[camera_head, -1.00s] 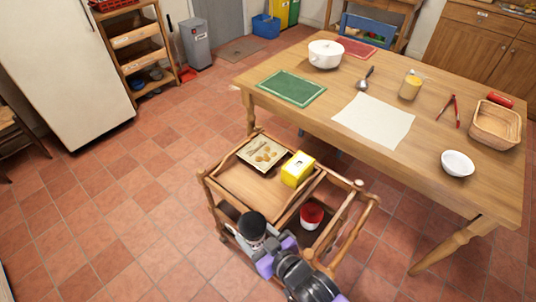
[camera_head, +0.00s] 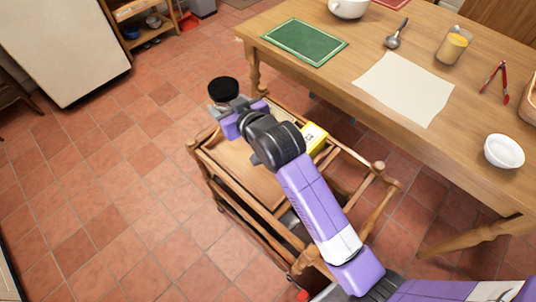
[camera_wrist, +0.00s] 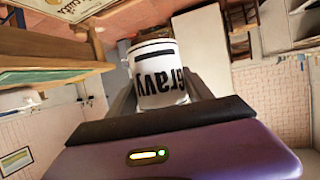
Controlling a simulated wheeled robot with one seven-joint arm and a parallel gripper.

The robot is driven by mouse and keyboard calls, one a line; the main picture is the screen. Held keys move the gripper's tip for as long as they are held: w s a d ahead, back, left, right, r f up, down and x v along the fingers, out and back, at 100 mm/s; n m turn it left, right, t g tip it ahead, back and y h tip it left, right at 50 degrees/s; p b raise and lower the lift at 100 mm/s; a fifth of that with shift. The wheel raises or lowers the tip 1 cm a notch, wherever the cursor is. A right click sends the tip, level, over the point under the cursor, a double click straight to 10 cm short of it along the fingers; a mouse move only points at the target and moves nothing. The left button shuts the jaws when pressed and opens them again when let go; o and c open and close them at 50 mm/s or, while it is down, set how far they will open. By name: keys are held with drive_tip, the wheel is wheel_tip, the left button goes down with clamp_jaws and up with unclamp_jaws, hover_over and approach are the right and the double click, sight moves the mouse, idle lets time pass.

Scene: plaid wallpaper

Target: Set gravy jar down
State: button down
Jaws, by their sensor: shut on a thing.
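The gravy jar has a black lid (camera_head: 223,89), and its white body with "gravy" lettering shows upside down in the wrist view (camera_wrist: 158,82). My gripper (camera_head: 226,112) is shut on the jar, with one finger on each side of it. In the head view the jar appears over the far left end of the wooden trolley (camera_head: 235,165). Its height above the trolley is hard to tell. My arm and gripper hide the jar's lower part and much of the trolley's top.
A yellow box (camera_head: 313,137) stands on the trolley, partly behind my arm. The wooden table (camera_head: 335,85) is beyond it, holding a green mat (camera_head: 304,42), a paper sheet (camera_head: 404,88), a glass of yellow content (camera_head: 454,45) and a white bowl (camera_head: 504,151). Tiled floor lies open on the left.

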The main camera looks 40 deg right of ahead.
sight(223, 94)
drive_tip(key=shift+w+r+b, duration=0.25)
drive_tip(key=shift+w+r, duration=0.2)
drive_tip(key=shift+r, duration=0.2)
drive_tip(key=shift+w+r+b, duration=0.2)
drive_tip(key=shift+w+r, duration=0.2)
drive_tip(key=shift+r, duration=0.2)
wheel_tip(223, 94, down, 20)
drive_tip(key=b, duration=0.3)
drive_tip(key=shift+r, duration=0.15)
drive_tip(key=shift+f, duration=0.2)
drive_tip(key=shift+c, duration=2.1)
unclamp_jaws()
drive_tip(key=shift+r, duration=0.25)
drive_tip(key=p+v, duration=0.1)
drive_tip(key=v, duration=1.1)
